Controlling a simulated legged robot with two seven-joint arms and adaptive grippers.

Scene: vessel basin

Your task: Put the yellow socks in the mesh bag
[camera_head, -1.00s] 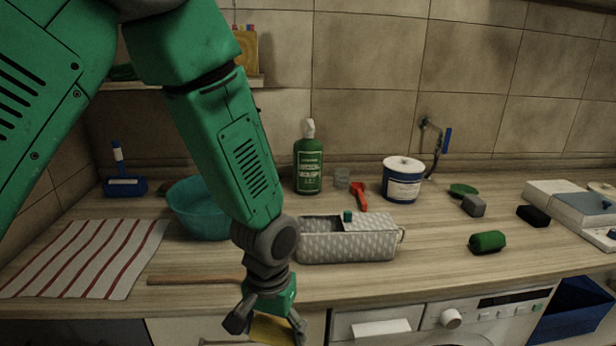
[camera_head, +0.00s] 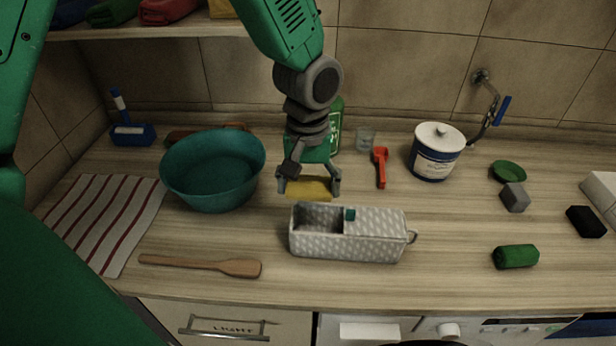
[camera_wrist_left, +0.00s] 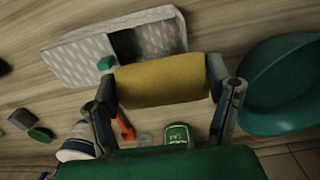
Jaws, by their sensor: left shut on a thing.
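The yellow socks, a rolled yellow bundle (camera_head: 308,188), are held between the fingers of my left gripper (camera_head: 308,184). They fill the gap between the fingers in the left wrist view (camera_wrist_left: 162,80). The bundle is just behind and above the left part of the mesh bag (camera_head: 375,240), a pale patterned box-shaped bag on the counter. Its dark opening (camera_wrist_left: 128,44) shows on the left side in the head view, with a small teal piece (camera_head: 349,214) at its edge. My right gripper is not in view.
A teal basin (camera_head: 213,170) stands left of the bag, and a wooden spatula (camera_head: 205,264) lies in front. A green bottle (camera_head: 337,125) is behind my gripper. A red tool (camera_head: 380,167), a white-lidded tub (camera_head: 436,153) and a green roll (camera_head: 515,257) stand to the right.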

